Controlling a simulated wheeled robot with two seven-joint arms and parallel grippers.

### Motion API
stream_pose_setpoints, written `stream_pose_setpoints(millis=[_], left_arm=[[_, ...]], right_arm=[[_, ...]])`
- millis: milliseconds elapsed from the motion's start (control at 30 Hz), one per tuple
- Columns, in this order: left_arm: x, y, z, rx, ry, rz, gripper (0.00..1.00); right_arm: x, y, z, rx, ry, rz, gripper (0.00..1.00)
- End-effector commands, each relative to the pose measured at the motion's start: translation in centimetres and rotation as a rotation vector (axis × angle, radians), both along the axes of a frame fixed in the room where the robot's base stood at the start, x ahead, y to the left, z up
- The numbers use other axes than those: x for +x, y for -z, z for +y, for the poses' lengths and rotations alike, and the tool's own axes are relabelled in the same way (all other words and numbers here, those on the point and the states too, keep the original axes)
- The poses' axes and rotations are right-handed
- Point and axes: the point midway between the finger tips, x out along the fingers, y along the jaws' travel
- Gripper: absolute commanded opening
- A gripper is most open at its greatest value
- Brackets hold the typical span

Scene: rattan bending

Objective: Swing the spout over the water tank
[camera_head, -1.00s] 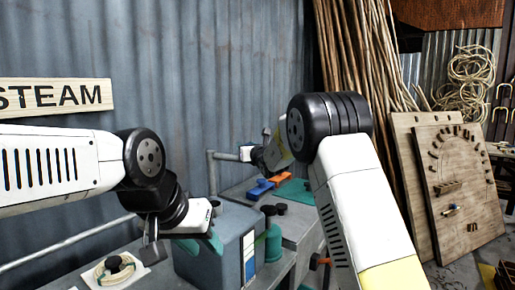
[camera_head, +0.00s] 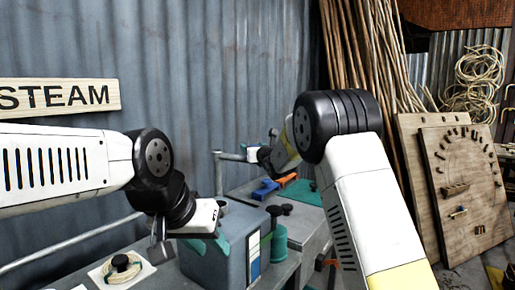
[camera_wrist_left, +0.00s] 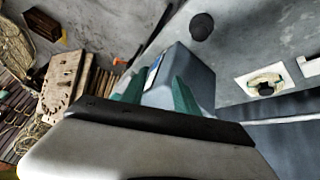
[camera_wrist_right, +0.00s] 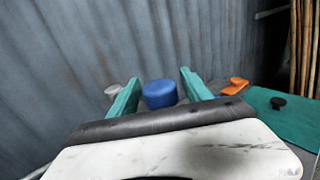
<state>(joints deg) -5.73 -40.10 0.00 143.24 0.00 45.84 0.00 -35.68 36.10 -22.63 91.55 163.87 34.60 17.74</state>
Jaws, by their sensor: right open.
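The water tank is the grey-blue box (camera_head: 212,262) with a blue-and-white strip on its side, standing on the bench. The grey pipe spout (camera_head: 232,157) rises behind it by the wall, with a blue part at its right end. My left gripper (camera_head: 205,243) is at the tank's top; in the left wrist view its teal fingers (camera_wrist_left: 156,92) are spread with the tank (camera_wrist_left: 178,72) behind them. My right gripper (camera_wrist_right: 157,90) is open by the spout's end. A blue round knob (camera_wrist_right: 160,93) shows between its fingers, apart from both; its hold in the head view is hidden.
A coil on a white plate (camera_head: 121,268) sits at front left. Wooden boards (camera_head: 465,195) and rattan poles (camera_head: 365,60) stand right. The corrugated wall is close behind.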

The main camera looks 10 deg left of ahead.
Motion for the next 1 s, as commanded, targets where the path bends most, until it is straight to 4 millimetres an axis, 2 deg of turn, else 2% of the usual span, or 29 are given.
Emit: stream_pose_setpoints(millis=[200, 400, 733, 767, 933, 1000], left_arm=[[0.0, 0.0, 0.0, 0.0, 0.0, 0.0, 0.36], [0.0, 0.0, 0.0, 0.0, 0.0, 0.0, 0.36], [0.0, 0.0, 0.0, 0.0, 0.0, 0.0, 0.36], [0.0, 0.0, 0.0, 0.0, 0.0, 0.0, 0.32], [0.6, -0.3, -0.1, -0.024, -0.011, 0.031, 0.0], [1.3, -0.6, -0.4, -0.054, -0.021, 0.068, 0.0]], right_arm=[[-3.5, -0.1, -1.5, 0.0, -0.001, 0.001, 0.57], [-5.7, -0.1, -2.6, 0.001, -0.002, 0.0, 0.57], [-6.2, 0.0, -2.9, 0.001, -0.001, 0.0, 0.57], [-6.2, 0.0, -2.9, 0.001, -0.001, 0.0, 0.57], [-7.1, -0.8, -3.2, -0.037, -0.035, -0.019, 0.57], [-8.3, -1.6, -3.4, -0.086, -0.079, -0.045, 0.57]])
